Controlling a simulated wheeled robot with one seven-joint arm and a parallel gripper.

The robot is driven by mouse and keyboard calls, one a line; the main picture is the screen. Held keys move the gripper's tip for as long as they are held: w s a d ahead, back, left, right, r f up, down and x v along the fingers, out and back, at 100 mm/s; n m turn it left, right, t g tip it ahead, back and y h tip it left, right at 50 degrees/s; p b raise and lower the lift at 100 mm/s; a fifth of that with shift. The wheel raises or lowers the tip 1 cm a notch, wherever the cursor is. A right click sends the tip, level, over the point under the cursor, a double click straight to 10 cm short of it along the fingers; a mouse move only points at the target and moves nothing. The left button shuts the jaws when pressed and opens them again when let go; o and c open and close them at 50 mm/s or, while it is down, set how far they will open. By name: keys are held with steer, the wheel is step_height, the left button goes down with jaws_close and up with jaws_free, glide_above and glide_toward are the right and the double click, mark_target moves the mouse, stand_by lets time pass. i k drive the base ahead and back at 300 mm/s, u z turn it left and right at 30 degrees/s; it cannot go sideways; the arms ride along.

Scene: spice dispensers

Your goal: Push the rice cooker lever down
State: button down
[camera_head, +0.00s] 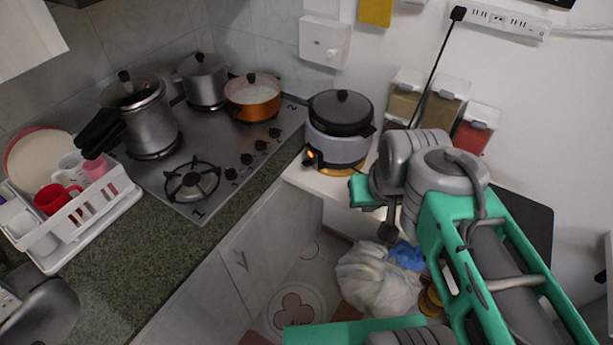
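The rice cooker (336,146) stands on a white counter just right of the stove. It has a pale grey-lilac body and a dark lid with a black knob. A small dark control panel with an orange glow (310,156) is on its front left side. The lever's exact position is too small to tell. My arm reaches in from the lower right and bends just right of the cooker. A dark end part, seemingly my gripper (389,231), hangs below the bend, in front of the counter, apart from the control panel. Its fingers cannot be made out clearly.
Spice dispensers (443,102) stand against the wall behind my arm. The stove (226,150) holds several pots. A white dish rack (112,195) is at the left. A white bag (374,281) lies on the floor below. The space before the cooker's front left is free.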

mark_target(306, 163)
steer(key=u, duration=1.5)
steer(key=i, duration=0.5)
steer(key=u, duration=0.6)
